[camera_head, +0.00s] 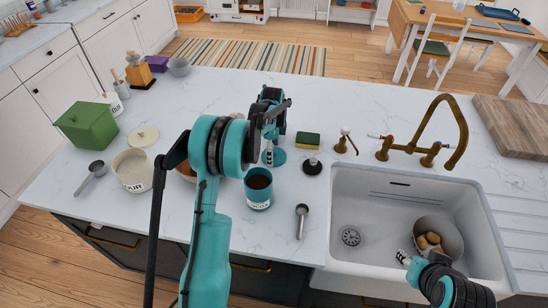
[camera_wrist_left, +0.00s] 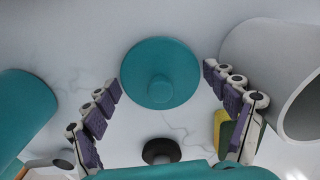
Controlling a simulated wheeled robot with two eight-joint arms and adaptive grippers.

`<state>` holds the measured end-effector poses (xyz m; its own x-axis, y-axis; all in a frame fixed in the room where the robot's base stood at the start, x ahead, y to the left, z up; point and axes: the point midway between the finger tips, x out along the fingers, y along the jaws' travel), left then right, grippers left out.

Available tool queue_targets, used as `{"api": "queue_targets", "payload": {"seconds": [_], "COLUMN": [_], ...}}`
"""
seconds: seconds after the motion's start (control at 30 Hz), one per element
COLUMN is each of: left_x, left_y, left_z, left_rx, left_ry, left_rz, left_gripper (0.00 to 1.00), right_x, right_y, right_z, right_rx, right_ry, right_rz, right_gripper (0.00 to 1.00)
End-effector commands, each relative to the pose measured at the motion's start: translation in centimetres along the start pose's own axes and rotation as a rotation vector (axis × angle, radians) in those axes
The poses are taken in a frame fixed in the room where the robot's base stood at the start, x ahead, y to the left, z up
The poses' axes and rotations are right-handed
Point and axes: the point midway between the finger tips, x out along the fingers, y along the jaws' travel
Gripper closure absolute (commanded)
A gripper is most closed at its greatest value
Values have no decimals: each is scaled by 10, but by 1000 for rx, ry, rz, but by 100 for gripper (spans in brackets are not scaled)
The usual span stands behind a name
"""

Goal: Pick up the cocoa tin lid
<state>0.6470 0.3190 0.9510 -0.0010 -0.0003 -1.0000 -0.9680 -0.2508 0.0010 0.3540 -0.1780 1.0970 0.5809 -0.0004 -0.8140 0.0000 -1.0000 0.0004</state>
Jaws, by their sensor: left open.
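The cocoa tin lid is a teal disc with a raised round knob. It lies flat on the white counter, partly behind my left gripper in the head view (camera_head: 279,158), and shows whole in the left wrist view (camera_wrist_left: 160,60). My left gripper (camera_head: 269,150) is over the lid, open and empty. In the left wrist view its fingers (camera_wrist_left: 160,85) stand apart on either side of the lid, not touching it. The open teal tin (camera_head: 258,198) with brown contents stands just in front of the lid. My right gripper (camera_head: 404,258) is over the sink; its finger opening is unclear.
A sponge (camera_head: 307,141), a black stopper (camera_head: 312,167) and a metal scoop (camera_head: 301,220) lie right of the lid. The sink (camera_head: 385,210) holds a pot (camera_head: 452,236). The back counter is mostly clear.

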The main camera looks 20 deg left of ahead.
Motion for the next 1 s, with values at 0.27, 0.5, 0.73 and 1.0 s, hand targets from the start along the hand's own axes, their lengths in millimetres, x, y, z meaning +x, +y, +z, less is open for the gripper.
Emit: {"api": "queue_targets", "payload": {"seconds": [0.27,0.5,0.73,1.0], "left_x": [-1,0,1,-12], "left_y": [0,0,0,0], "left_z": [0,0,0,0], "left_rx": [0,0,0,0], "left_ry": [0,0,0,0], "left_rz": [0,0,-1,-1], "left_gripper": [53,60,60,100], "right_x": [-1,0,0,-3], "right_y": [0,0,0,0], "right_z": [0,0,0,-2], "right_rx": [0,0,0,0], "right_ry": [0,0,0,0], "right_rz": [0,0,0,0], "right_gripper": [60,60,60,60]}}
